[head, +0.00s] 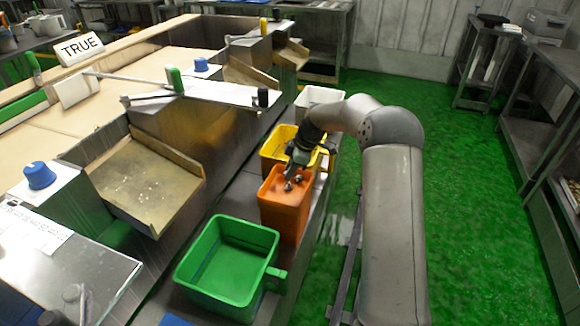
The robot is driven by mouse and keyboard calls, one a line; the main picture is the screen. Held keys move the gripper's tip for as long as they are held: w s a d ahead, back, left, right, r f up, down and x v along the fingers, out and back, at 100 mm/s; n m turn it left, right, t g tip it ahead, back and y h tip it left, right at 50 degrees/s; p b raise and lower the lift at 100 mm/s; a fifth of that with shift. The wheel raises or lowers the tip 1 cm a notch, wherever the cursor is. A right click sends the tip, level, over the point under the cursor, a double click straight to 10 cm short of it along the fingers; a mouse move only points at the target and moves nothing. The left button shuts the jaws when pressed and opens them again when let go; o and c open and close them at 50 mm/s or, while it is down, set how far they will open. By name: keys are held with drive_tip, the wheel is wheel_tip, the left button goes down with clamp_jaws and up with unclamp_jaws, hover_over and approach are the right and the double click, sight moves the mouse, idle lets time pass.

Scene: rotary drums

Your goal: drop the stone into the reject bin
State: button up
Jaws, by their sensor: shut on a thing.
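My gripper (293,182) points down over the mouth of the orange bin (284,215). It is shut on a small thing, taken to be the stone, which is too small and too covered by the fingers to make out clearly. The orange bin stands upright on a metal ledge between a yellow bin (274,151) and a green bin (222,289). No label shows which one is the reject bin. My arm reaches in from the right and partly hides the yellow bin. The inside of the orange bin is mostly out of sight.
The green bin looks empty. A white bin (318,96) stands behind the yellow one. A metal chute (148,185) with small crumbs juts out left of the bins. Machine housings with blue knobs (40,176) stand at left. Green floor (470,220) is clear at right.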

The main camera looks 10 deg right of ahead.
drive_tip(key=shift+f, duration=0.7)
drive_tip(key=o, duration=1.1)
drive_tip(key=shift+c, duration=0.2)
drive_tip(key=v, duration=1.7)
drive_tip(key=shift+r+p, duration=0.25)
drive_tip(key=shift+p, duration=0.05)
